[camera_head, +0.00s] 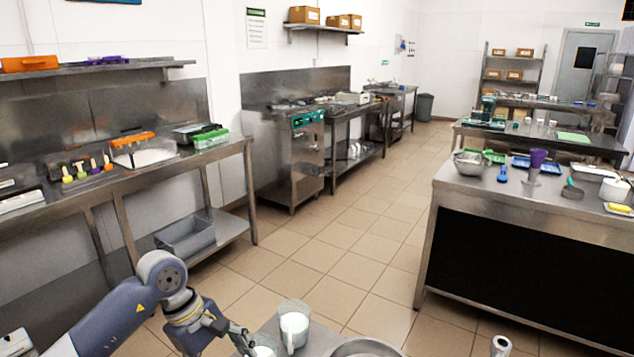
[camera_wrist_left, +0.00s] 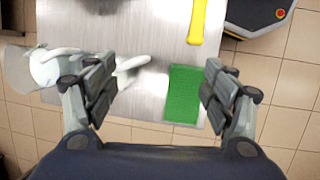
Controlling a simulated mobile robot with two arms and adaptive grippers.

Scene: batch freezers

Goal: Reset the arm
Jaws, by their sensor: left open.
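My left arm comes in at the bottom left of the head view, and its gripper (camera_head: 243,343) is low beside a small steel surface (camera_head: 268,327). In the left wrist view the gripper (camera_wrist_left: 158,88) has its fingers wide apart with nothing held between them. Below it are a flat green rectangle (camera_wrist_left: 184,94) and bare metal (camera_wrist_left: 150,30). A clear jug with white contents (camera_head: 293,328) stands just right of the gripper in the head view. A second container with white contents (camera_head: 263,351) is partly cut off near the fingertips. My right gripper is not in view.
A steel bowl (camera_head: 366,348) is cut off at the bottom edge. A yellow handle-like object (camera_wrist_left: 197,20) lies on the metal. A wall counter (camera_head: 170,165) is at left, and a dark-fronted counter (camera_head: 530,208) is at right. Tiled floor (camera_head: 345,235) between them is clear.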

